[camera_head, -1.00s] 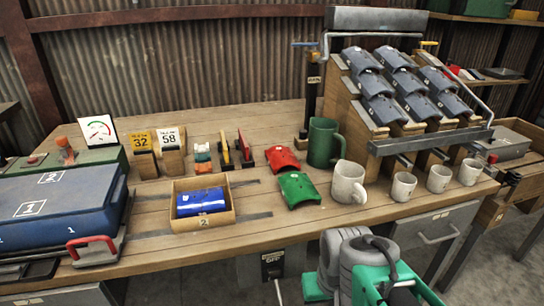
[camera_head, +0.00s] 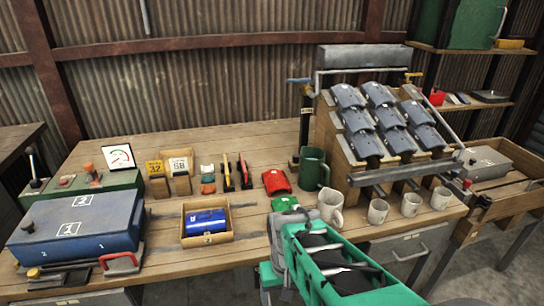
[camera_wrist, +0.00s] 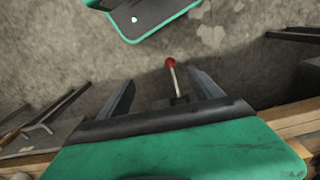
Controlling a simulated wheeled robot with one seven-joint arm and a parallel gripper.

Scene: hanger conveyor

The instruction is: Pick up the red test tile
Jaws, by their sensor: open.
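The red test tile (camera_head: 276,181) is a small curved piece lying on the wooden bench, left of the green mug. A similar green tile (camera_head: 284,203) lies just in front of it, partly hidden by my arm. A blue tile (camera_head: 206,221) lies in an open wooden box. My gripper (camera_wrist: 163,85) shows in the wrist view, with its two dark fingers apart and nothing between them. Concrete floor and a red-knobbed lever (camera_wrist: 170,63) lie beyond the fingers. The red tile is not in the wrist view. My green arm fills the lower right of the head view.
A green mug (camera_head: 313,168) and several white mugs stand right of the tiles, before a sloped rack of dark tiles (camera_head: 375,118). Number signs (camera_head: 180,165) stand at left behind the wooden box (camera_head: 232,236). A blue case (camera_head: 84,225) stands at far left.

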